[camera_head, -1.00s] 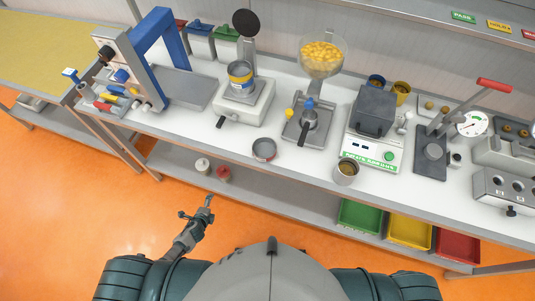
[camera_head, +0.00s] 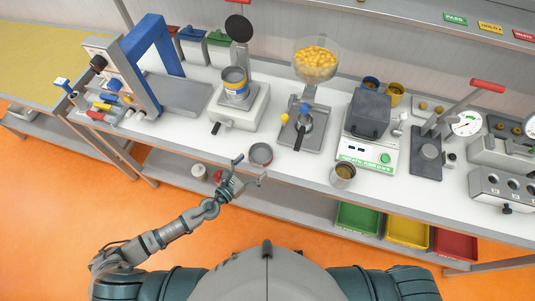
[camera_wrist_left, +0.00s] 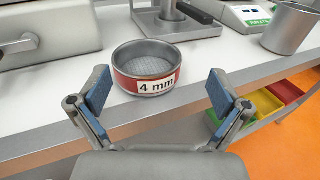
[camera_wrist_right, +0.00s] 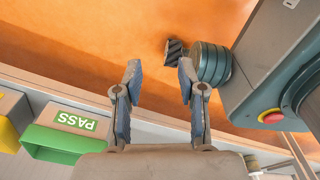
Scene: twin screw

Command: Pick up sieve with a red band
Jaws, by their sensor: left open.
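The sieve with a red band (camera_head: 261,153) sits upright near the front edge of the white bench top. In the left wrist view the sieve (camera_wrist_left: 147,68) shows its mesh floor and a "4 mm" label on the band. My left gripper (camera_head: 250,171) is open and empty in front of the bench edge, just short of the sieve. In the left wrist view its fingers (camera_wrist_left: 158,95) are spread wide, with the sieve ahead between and beyond them. My right gripper (camera_wrist_right: 160,80) is open and empty, away from the sieve.
A hopper stand (camera_head: 302,128) is behind right, and a metal cup (camera_head: 343,176) stands at the front edge to the right. Small jars (camera_head: 199,171) stand on the lower shelf.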

